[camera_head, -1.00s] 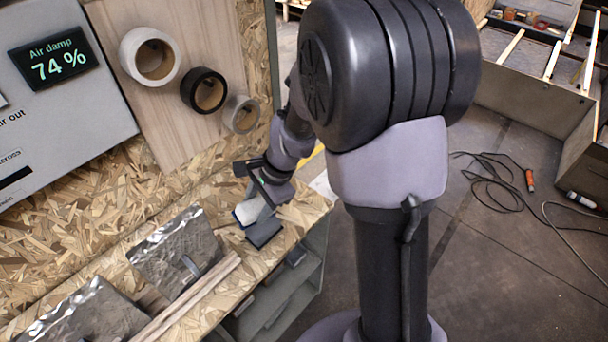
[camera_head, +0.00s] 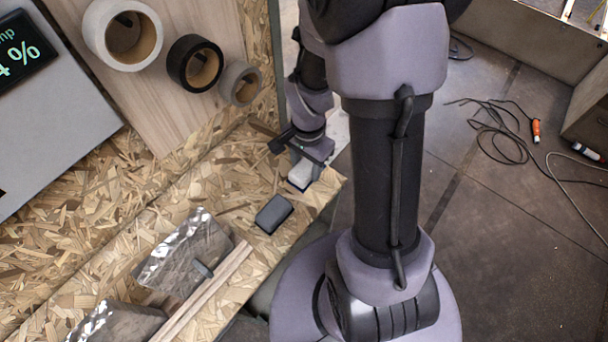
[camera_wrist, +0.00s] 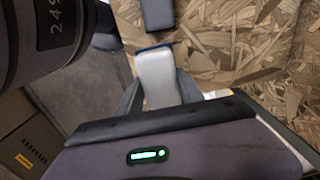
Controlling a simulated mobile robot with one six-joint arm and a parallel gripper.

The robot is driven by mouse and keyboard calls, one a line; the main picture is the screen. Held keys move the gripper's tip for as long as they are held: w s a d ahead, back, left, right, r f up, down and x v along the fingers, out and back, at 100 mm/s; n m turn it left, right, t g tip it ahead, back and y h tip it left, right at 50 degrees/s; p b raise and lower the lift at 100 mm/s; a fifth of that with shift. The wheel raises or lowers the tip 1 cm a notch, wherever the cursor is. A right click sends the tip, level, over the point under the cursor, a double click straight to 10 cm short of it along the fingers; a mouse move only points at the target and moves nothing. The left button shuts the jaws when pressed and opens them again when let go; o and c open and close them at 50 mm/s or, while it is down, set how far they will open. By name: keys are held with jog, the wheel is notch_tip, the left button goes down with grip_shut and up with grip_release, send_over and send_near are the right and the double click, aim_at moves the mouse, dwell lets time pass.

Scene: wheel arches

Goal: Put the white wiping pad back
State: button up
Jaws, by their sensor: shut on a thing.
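The white wiping pad (camera_head: 300,176), with a blue lower edge, is at the far right end of the chipboard bench (camera_head: 235,165) in the head view. My gripper (camera_head: 304,163) is shut on it from above. In the wrist view the pad (camera_wrist: 157,75) sits between the two fingers of my gripper (camera_wrist: 158,92). I cannot tell whether its underside touches the board. A dark grey block (camera_head: 273,214) lies on the board, nearer and to the left of the pad, clear of it. The block also shows at the top of the wrist view (camera_wrist: 157,13).
Tape rolls (camera_head: 123,36) hang on the back panel. Foil-covered pieces (camera_head: 182,252) and wooden strips (camera_head: 205,297) lie on the near left of the bench. The board between block and back wall is mostly bare. A cable (camera_head: 505,145) lies on the floor.

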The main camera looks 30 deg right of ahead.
jog(key=shift+w+d+r, duration=0.2)
jog(key=shift+w+d, duration=0.2)
jog(key=shift+w, duration=0.15)
jog(key=shift+w+d+r, duration=0.15)
jog(key=shift+w+d, duration=0.2)
jog(key=shift+w, duration=0.2)
notch_tip(320, 180, down, 10)
jog(key=b, duration=0.4)
jog(key=shift+r, duration=0.2)
jog(key=shift+w, duration=0.15)
jog(key=shift+c, duration=0.6)
jog(key=o, duration=1.3)
jog(key=shift+r, duration=0.1)
